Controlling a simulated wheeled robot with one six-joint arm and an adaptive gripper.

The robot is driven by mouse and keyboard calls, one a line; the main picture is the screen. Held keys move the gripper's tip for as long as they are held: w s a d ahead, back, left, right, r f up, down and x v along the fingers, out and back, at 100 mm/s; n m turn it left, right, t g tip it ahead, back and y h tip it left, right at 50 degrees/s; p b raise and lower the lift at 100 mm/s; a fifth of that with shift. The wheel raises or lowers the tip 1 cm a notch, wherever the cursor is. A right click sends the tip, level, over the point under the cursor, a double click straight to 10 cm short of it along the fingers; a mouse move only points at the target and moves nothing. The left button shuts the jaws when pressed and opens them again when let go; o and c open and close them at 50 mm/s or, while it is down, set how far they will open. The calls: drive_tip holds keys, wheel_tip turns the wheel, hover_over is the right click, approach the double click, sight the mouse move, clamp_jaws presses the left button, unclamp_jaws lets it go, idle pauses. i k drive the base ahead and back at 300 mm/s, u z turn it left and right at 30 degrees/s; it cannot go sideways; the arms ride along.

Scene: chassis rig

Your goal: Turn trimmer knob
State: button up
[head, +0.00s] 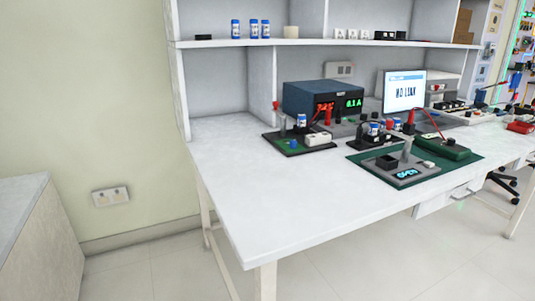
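No knob can be made out clearly enough to call it the trimmer knob. A small dark fixture board (300,149) stands on the left of the group on the white bench. It carries a small blue-green round part (293,143), too small to identify, and a white block (318,139). A second dark fixture (371,143) with blue-and-white cylinders stands to its right. A grey device (407,180) with a lit display reading like "OPEN" sits on a green mat (365,158). My gripper is not in view.
The white bench top (250,190) is bare at its left and front. Behind the fixtures stand a dark blue power unit (310,90) with lit digits and a monitor (404,92) reading "NO LINK". A red wire runs to a green box (443,150). Open floor (150,275) lies in front.

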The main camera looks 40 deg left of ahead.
sight(293, 143)
drive_tip(key=z, duration=0.05)
drive_tip(key=k, duration=0.15)
drive_tip(key=u, duration=1.1)
